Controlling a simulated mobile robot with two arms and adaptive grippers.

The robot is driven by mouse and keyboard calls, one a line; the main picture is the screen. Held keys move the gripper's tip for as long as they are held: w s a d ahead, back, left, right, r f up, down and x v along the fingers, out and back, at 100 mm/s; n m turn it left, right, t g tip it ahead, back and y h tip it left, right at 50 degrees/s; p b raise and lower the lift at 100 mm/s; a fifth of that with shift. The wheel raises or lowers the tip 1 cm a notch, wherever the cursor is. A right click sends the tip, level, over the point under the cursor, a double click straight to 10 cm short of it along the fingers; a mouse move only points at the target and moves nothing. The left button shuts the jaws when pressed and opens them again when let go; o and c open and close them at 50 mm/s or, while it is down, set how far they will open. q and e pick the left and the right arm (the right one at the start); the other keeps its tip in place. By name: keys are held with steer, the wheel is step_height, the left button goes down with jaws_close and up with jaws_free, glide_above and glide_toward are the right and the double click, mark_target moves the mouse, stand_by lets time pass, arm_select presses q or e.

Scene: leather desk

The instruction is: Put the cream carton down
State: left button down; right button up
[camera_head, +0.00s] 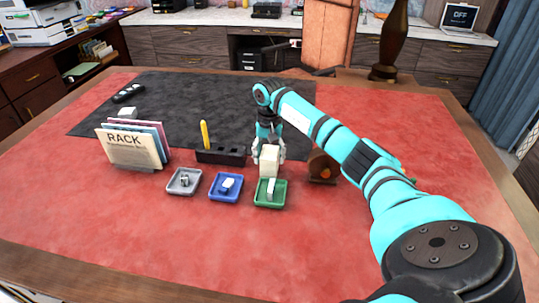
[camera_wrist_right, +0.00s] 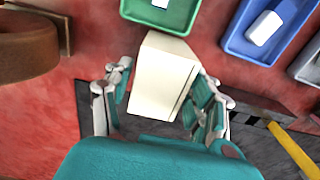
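The cream carton (camera_head: 269,161) is upright between the fingers of my right gripper (camera_head: 268,150), just behind the green tray (camera_head: 271,204). In the right wrist view the carton (camera_wrist_right: 163,80) fills the space between the two fingers of the right gripper (camera_wrist_right: 163,98), which look closed against its sides. The carton's base is close to the tray's back edge; I cannot tell whether it touches the desk. My left gripper is not in view.
Blue (camera_head: 225,196) and grey (camera_head: 184,192) trays with small items stand left of the green one. A dark pen holder (camera_head: 220,157), a file rack (camera_head: 138,150) and a brown round object (camera_head: 322,166) stand nearby. The red desk front (camera_head: 170,245) is clear.

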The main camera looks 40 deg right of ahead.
steer(key=shift+o, duration=0.9)
steer(key=shift+r, duration=0.1)
